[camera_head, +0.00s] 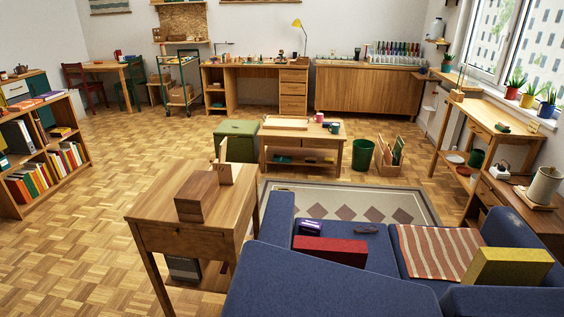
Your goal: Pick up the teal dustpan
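I cannot make out a teal dustpan for certain in the head view. A small green object (503,127) lies on the wooden desk at the right, too small to identify. Another dark green flat object (283,159) is on the lower shelf of the low coffee table, also too small to tell. Neither of my grippers is in view.
A blue sofa (330,290) fills the front right, with a wooden side table (180,238) left of it. A low coffee table (275,142), green ottoman (228,140) and green bin (362,157) stand mid-room. Parquet floor (120,160) is clear at the left.

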